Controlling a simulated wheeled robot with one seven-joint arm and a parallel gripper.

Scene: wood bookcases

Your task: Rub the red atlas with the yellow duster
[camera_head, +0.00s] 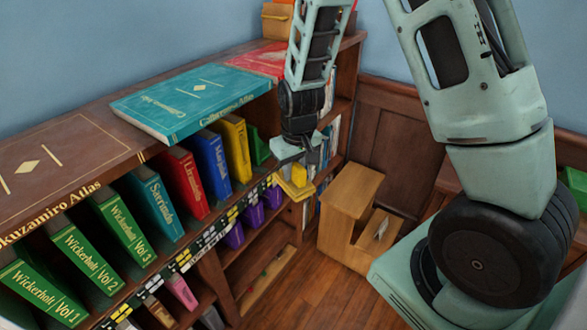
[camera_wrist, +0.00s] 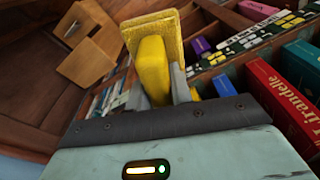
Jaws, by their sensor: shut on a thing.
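The yellow duster (camera_head: 296,187) has a block-like grip and a flat pad. It also shows in the wrist view (camera_wrist: 153,65), where my gripper (camera_wrist: 160,88) is shut on its grip. In the head view my gripper (camera_head: 293,158) holds the duster in front of the bookcase, below its top and apart from the red atlas. The red atlas (camera_head: 259,60) lies flat on the bookcase top, beyond the teal atlas and partly hidden behind my arm. I do not see it in the wrist view.
The teal atlas (camera_head: 190,100) and a brown atlas (camera_head: 60,160) lie on the bookcase top. Upright books, including a red one (camera_head: 184,183), fill the upper shelf. A wooden box (camera_head: 277,20) stands at the far end. A wooden step stool (camera_head: 348,210) is on the floor.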

